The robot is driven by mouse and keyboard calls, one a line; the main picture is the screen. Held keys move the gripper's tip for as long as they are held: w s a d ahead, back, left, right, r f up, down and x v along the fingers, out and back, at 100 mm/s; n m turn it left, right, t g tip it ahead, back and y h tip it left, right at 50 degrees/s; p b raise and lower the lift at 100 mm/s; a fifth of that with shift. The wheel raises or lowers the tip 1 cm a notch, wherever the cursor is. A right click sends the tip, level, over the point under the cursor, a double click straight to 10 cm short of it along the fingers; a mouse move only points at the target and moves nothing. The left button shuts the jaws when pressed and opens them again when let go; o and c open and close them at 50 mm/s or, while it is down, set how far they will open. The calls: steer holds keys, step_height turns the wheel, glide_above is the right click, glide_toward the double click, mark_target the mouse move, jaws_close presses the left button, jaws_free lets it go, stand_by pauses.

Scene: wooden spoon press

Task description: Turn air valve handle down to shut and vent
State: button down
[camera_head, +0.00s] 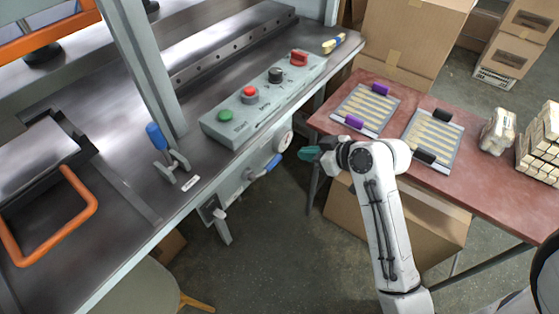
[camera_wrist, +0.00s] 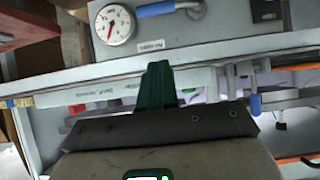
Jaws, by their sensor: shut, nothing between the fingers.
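The air valve handle (camera_head: 272,164) is a blue lever on the grey front panel of the press, just below the round pressure gauge (camera_head: 285,141). In the wrist view the blue handle (camera_wrist: 156,9) lies roughly level along the panel, its free end towards the gauge (camera_wrist: 114,25) and its other end at a metal fitting. My gripper (camera_head: 308,154) is to the right of the handle in the head view, apart from it. Its green fingers (camera_wrist: 157,85) are together and empty in the wrist view, and the handle shows beyond their tips.
A control box (camera_head: 263,97) with green, red and black controls sits above on the press. An upright blue-handled lever (camera_head: 156,136) stands on the press top. The red table (camera_head: 325,122) with stick trays is at the right, boxes below it. Open floor lies below the panel.

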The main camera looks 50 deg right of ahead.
glide_above(276, 163)
steer(key=s, duration=0.2)
step_height(276, 163, down, 6)
step_height(276, 163, down, 2)
steer(key=shift+a+f, duration=0.1)
steer(key=shift+a, duration=0.05)
steer(key=shift+w+f, duration=0.15)
steer(key=shift+f, duration=0.5)
steer(key=shift+f, duration=0.1)
steer(key=shift+d+f+m+y+b, duration=0.35)
steer(key=shift+f+m+y+b, duration=0.3)
steer(key=shift+f, duration=0.2)
steer(key=a+f+m+t+y+b, duration=0.3)
steer(key=a+f+m+y+b, duration=0.2)
steer(key=f+m+y+b, duration=0.3)
steer(key=shift+a+f+m+t+y+b, duration=0.25)
steer(key=shift+f+m+y+b, duration=0.2)
steer(key=shift+f+m, duration=0.6)
steer(key=shift+r, duration=0.1)
